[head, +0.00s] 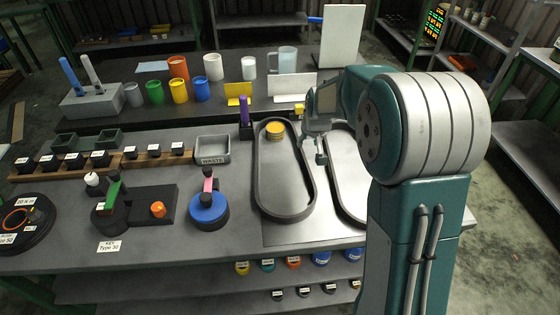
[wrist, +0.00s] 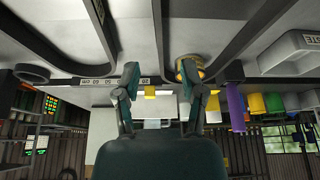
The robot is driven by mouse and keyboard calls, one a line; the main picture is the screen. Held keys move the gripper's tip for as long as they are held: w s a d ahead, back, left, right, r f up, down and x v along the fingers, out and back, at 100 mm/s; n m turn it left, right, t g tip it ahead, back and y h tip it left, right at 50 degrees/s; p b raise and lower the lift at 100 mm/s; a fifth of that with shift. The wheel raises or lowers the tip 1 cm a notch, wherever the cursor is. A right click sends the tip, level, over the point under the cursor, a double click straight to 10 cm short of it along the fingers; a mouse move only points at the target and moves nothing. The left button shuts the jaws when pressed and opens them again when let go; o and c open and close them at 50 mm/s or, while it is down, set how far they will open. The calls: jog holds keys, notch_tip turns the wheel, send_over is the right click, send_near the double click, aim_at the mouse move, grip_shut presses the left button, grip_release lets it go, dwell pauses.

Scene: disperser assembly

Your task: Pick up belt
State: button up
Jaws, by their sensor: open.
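Two dark oval belt loops lie on a light plate. The left belt (head: 285,216) is fully visible in the head view, with a yellow round pulley (head: 275,129) inside its far end. The right belt (head: 343,208) is partly hidden behind my arm. My gripper (head: 320,158) hangs over the plate between the two loops, near their far ends. In the wrist view my gripper (wrist: 160,76) is open with nothing visible between its fingers. The yellow pulley (wrist: 190,68) shows near the right finger there. I cannot tell its exact height above the plate.
A purple upright part (head: 245,118) stands left of the left belt's far end. A grey waste tray (head: 213,149) and a blue round base (head: 208,210) stand further left. Cups, yellow and white blocks and a white panel (head: 341,36) stand behind.

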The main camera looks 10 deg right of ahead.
aim_at(304, 156)
jog(key=x, duration=1)
jog(key=shift+s+d+f, duration=0.1)
jog(key=shift+s+f, duration=0.1)
jog(key=shift+s, duration=0.05)
grip_shut()
